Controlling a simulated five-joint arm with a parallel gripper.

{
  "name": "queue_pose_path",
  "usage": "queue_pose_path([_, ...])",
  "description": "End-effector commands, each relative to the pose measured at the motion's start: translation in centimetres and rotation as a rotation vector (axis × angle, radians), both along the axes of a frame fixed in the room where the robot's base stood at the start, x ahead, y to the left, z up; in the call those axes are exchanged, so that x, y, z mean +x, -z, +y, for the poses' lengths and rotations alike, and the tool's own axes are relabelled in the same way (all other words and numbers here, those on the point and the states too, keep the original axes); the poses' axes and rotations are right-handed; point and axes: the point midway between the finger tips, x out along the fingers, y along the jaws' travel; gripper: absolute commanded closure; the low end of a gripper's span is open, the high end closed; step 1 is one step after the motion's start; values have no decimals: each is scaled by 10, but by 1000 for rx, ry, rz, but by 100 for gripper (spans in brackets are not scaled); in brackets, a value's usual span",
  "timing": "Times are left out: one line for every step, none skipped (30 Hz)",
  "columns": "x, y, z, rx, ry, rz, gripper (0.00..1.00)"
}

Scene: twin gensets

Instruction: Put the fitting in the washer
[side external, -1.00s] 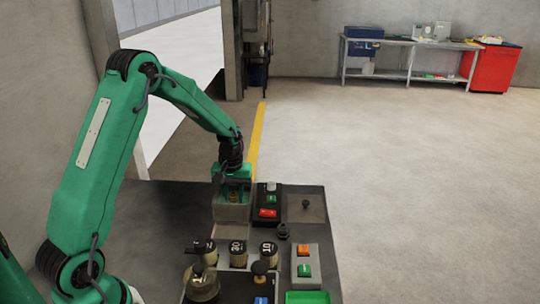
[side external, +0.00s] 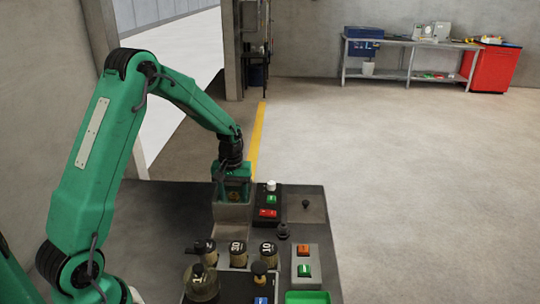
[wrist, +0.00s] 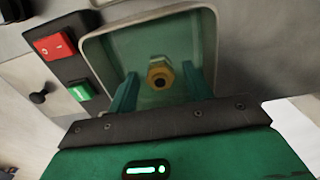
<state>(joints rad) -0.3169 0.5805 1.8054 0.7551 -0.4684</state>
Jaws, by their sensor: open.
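The fitting (wrist: 160,73) is a small brass hex piece with a dark hole. In the wrist view it shows between the two green fingers of my gripper (wrist: 160,80), with a gap on each side. Behind it is the greenish inside of a grey open-topped box (wrist: 150,17), which looks like the washer. In the side external view my gripper (side external: 233,194) points down at the mouth of this box (side external: 232,217), open. The fitting (side external: 235,196) is a tiny brass spot there. I cannot tell if it rests on the box floor.
A black control box (side external: 268,200) with red and green buttons stands just right of the washer. Numbered canisters (side external: 238,254), an orange-and-green button box (side external: 304,264) and a green tray (side external: 307,297) are nearer the camera.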

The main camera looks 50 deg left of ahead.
Motion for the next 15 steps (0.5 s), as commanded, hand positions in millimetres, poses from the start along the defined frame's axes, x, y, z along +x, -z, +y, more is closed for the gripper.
queue_pose_path([0, -5, 0, 1, 0, -2, 50])
queue_pose_path([0, -7, 0, 1, 0, -2, 50])
queue_pose_path([1, -12, 0, 1, 0, -2, 50])
queue_pose_path([1, -15, 0, 1, 0, -4, 50])
queue_pose_path([1, -19, 0, 1, 0, -4, 50])
queue_pose_path([1, -25, 0, 1, 0, -4, 50])
queue_pose_path([1, -29, 0, 1, 0, -4, 50])
queue_pose_path([1, -34, 0, 1, 0, -4, 50])
queue_pose_path([1, -40, 0, 1, 0, -4, 50])
queue_pose_path([1, -45, 0, 1, 0, -4, 50])
queue_pose_path([0, -50, 0, 1, 0, -3, 50])
queue_pose_path([1, -57, 0, 1, 0, -4, 50])
queue_pose_path([1, -62, 0, 1, 0, -4, 50])
queue_pose_path([1, -67, 0, 1, 0, -4, 50])
queue_pose_path([1, -74, 0, 1, 0, -4, 50])
